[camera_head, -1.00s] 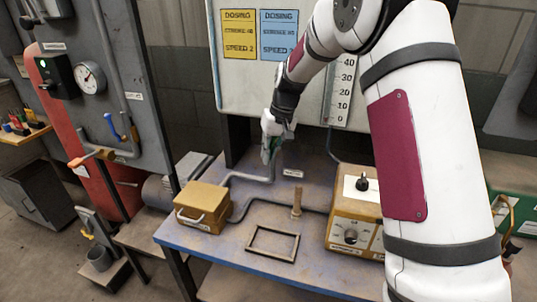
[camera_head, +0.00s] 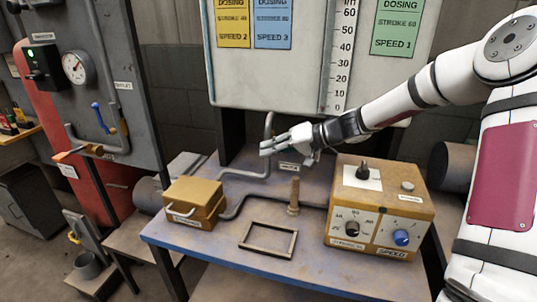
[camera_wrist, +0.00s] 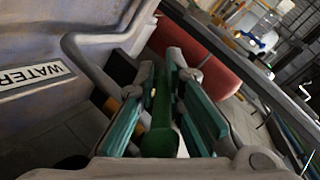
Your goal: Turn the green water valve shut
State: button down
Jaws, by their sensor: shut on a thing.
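The green valve handle (camera_wrist: 158,140) stands between my gripper's two teal-padded fingers in the wrist view. My gripper (camera_wrist: 162,85) is shut on it. In the head view my gripper (camera_head: 268,147) lies nearly level at the grey pipe (camera_head: 262,165) behind the bench, with its fingers pointing left. The handle is hidden by the gripper there. A label reading WATER (camera_wrist: 35,77) is at the left of the wrist view. I cannot tell the exact angle of the handle against the pipe.
The blue bench (camera_head: 215,250) carries a yellow box (camera_head: 195,203), an upright peg (camera_head: 294,198), a dark frame (camera_head: 268,240) and a control box with knobs (camera_head: 385,200). The dosing board (camera_head: 300,85) stands behind my gripper. A red tank (camera_head: 105,200) is at left.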

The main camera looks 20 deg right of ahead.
jog(key=shift+f+t+y+b, duration=0.25)
jog(key=shift+t+y+b, duration=0.15)
jog(key=shift+y+b, duration=0.3)
jog(key=c, duration=1.7)
grip_release()
jog(key=v, duration=0.7)
jog(key=shift+s+d, duration=0.2)
jog(key=shift+d, duration=0.05)
